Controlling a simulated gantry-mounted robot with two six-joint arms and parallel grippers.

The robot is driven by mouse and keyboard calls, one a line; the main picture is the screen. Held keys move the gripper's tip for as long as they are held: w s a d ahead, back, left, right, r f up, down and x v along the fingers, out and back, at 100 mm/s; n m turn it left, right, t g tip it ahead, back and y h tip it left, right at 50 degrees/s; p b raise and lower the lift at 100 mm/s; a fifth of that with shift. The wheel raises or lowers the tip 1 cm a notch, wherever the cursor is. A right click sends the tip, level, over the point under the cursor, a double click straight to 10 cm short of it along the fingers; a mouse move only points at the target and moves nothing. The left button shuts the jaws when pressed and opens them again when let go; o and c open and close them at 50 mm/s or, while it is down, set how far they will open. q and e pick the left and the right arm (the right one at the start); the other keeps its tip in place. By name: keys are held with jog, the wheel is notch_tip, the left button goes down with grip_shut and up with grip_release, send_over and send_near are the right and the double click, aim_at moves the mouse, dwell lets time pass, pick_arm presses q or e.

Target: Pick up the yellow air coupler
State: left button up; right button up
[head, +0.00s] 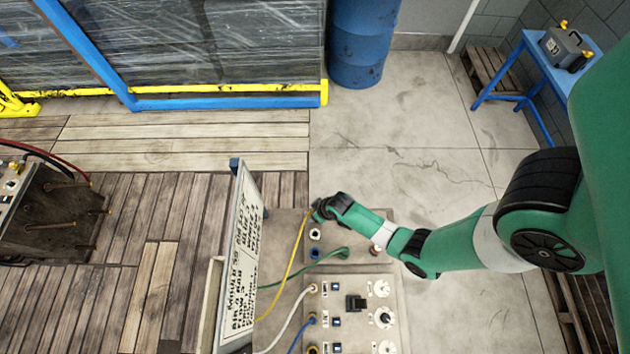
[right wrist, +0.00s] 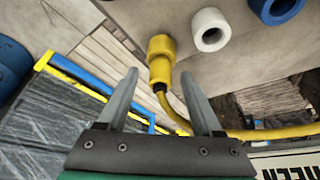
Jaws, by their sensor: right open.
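The yellow air coupler (right wrist: 161,58) shows in the right wrist view, with a yellow hose (right wrist: 178,112) running from its lower end. It is against a grey panel face (right wrist: 120,12). My right gripper (right wrist: 160,75) is open, and the coupler appears in the gap just beyond its fingertips. I cannot tell whether they touch it. In the head view my right gripper (head: 321,209) is at the top end of the yellow hose (head: 293,258) and hides the coupler. My left gripper is not in view.
White (right wrist: 210,29) and blue (right wrist: 274,8) ports sit close beside the coupler. A lettered board (head: 243,262) stands left of the panel. Green (head: 318,260) and white (head: 293,318) hoses run near it. A blue drum (head: 360,45) stands farther back.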

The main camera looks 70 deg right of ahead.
jog(key=shift+c, duration=0.4)
grip_shut()
jog(key=shift+r, duration=0.1)
